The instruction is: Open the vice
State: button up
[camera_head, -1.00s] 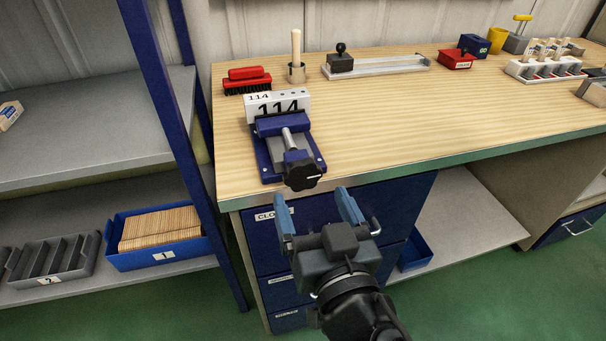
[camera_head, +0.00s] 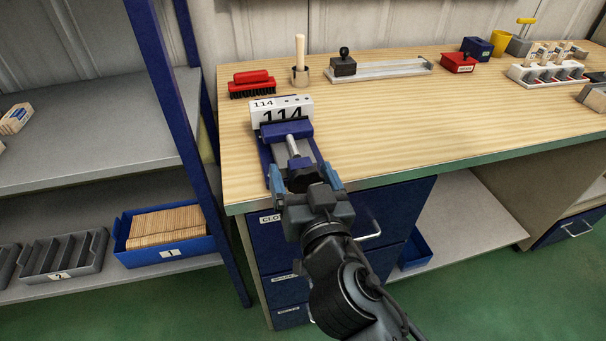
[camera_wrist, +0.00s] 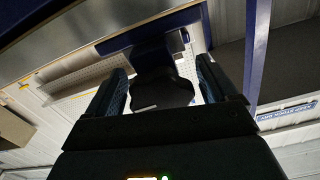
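The blue vice (camera_head: 268,157) sits at the left front of the wooden workbench. Its jaws are against a white block marked 114 (camera_head: 282,105). The vice's dark knob (camera_head: 301,177) faces the front edge and is partly hidden by my gripper in the head view. My gripper (camera_head: 304,176) is open, with one blue finger on each side of the knob. In the wrist view, the black knob (camera_wrist: 160,90) lies between the two fingers (camera_wrist: 162,92), with a gap showing on both sides.
A red brush (camera_head: 252,86), a wooden-handled stick in a cup (camera_head: 300,65) and a rail fixture (camera_head: 385,70) stand behind the vice. A blue shelf post (camera_head: 175,110) rises left of the bench. The bench middle is clear.

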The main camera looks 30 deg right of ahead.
jog(key=c, duration=0.9)
jog(key=shift+n, duration=1.7)
jog(key=shift+c, duration=0.2)
jog(key=o, duration=1)
jog(key=shift+c, duration=0.2)
jog(key=b+v, duration=0.3)
jog(key=v, duration=0.4)
jog(key=shift+s, duration=0.4)
